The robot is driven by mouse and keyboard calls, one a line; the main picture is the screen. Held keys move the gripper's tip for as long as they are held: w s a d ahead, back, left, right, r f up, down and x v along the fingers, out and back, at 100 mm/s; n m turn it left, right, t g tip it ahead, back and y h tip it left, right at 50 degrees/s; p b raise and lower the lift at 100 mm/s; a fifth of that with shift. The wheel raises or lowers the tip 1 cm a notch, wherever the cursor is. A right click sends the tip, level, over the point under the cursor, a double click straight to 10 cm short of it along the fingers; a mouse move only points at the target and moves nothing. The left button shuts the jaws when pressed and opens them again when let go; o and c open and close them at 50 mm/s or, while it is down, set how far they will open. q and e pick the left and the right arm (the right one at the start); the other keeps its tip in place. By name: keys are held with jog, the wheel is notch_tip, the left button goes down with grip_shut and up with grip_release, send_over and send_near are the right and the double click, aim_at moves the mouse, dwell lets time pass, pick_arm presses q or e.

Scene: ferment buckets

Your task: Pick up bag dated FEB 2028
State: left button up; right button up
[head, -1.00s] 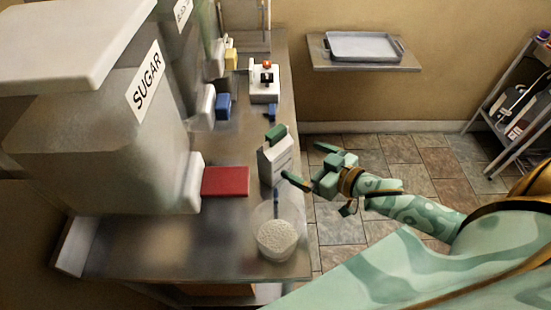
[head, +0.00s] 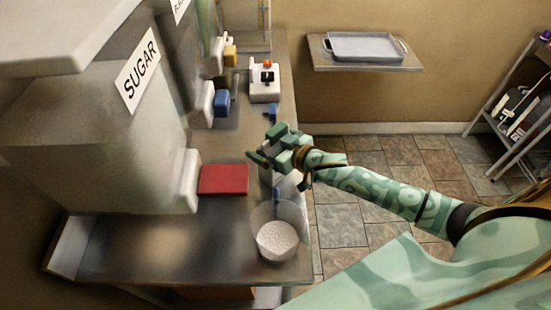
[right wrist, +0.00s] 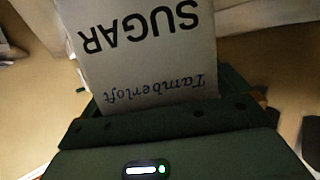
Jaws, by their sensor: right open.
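A pale bag (head: 287,186) stands on the steel counter (head: 150,245), largely hidden behind my right gripper in the head view. In the right wrist view the bag (right wrist: 150,50) fills the upper middle, upside down, printed SUGAR and Tamberloft; no date can be read there. My right gripper (head: 270,160) is open and at the bag's upper part, with a finger showing on the left. Whether it touches the bag cannot be told. My left gripper is not in view.
A clear container of white grains (head: 277,238) stands just in front of the bag. A red block (head: 223,180) juts from the large SUGAR bin (head: 100,140) at left. A white device with a red knob (head: 264,85) stands farther back. A tray (head: 364,46) rests on a wall shelf.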

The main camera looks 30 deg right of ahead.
jog(key=c, duration=1)
jog(key=shift+c, duration=1.4)
jog(key=shift+r, duration=0.15)
